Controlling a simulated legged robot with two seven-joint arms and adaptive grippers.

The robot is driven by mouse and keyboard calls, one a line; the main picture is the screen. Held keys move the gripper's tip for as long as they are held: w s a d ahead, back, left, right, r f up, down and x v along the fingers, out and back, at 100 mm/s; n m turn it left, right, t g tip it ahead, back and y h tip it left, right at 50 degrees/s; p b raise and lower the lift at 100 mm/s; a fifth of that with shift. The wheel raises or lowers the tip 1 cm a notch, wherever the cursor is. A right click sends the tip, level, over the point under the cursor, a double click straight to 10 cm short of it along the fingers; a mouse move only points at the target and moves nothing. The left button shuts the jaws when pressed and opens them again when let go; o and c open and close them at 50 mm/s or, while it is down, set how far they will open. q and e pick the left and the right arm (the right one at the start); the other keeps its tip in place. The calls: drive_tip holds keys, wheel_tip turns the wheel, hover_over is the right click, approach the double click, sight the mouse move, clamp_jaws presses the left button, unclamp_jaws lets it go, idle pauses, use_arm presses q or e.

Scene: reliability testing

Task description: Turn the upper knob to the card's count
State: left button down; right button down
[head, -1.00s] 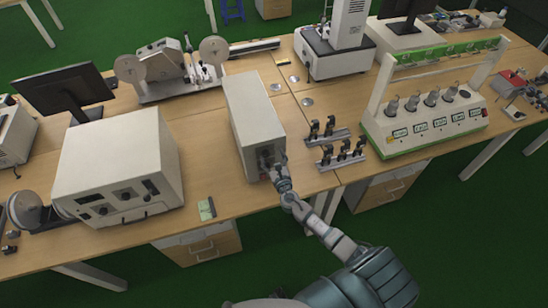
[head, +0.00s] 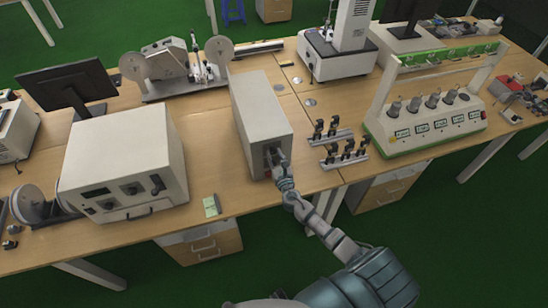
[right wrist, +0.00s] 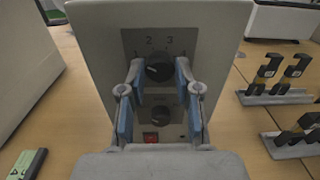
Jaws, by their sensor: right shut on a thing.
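The upper knob (right wrist: 159,70) is a dark round knob on the dark front panel of a tall pale box (head: 262,120). Numbers arc above it; 2 and 3 read clearly. Its pointer direction is hard to make out. My right gripper (right wrist: 160,76) is shut on the upper knob, with a blue-padded finger on each side. In the head view my right gripper (head: 275,157) reaches the box front and hides the knob. A lower knob (right wrist: 161,116) sits below. A small pale green card (head: 210,206) lies on the table; its marks are too small to count. My left gripper is not in view.
A red switch (right wrist: 151,137) sits below the lower knob. A wide pale instrument (head: 125,160) stands left of the box. Two small racks with black clips (head: 345,152) stand close on the right. The table front between card and box is clear.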

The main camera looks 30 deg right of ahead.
drive_tip(key=shift+a+f+m, duration=0.2)
drive_tip(key=shift+a+m, duration=0.1)
drive_tip(key=shift+d+m+b, duration=0.3)
drive_tip(key=shift+m+b, duration=0.25)
drive_tip(key=shift+m, duration=0.45)
drive_tip(key=shift+s+d+f+m+b, duration=0.15)
drive_tip(key=shift+m+b, duration=0.15)
drive_tip(key=shift+m, duration=1.1)
drive_tip(key=m+b, duration=0.1)
drive_tip(key=m, duration=0.2)
drive_tip(key=shift+a, duration=0.2)
drive_tip(key=m+b, duration=0.1)
drive_tip(key=m, duration=0.4)
drive_tip(key=shift+d, duration=0.1)
drive_tip(key=m, duration=0.5)
drive_tip(key=shift+m, duration=0.3)
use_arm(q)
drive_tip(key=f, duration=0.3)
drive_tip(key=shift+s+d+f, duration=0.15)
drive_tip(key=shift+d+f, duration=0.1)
use_arm(e)
drive_tip(key=m, duration=0.5)
drive_tip(key=shift+m, duration=0.3)
use_arm(q)
drive_tip(key=shift+p, duration=0.3)
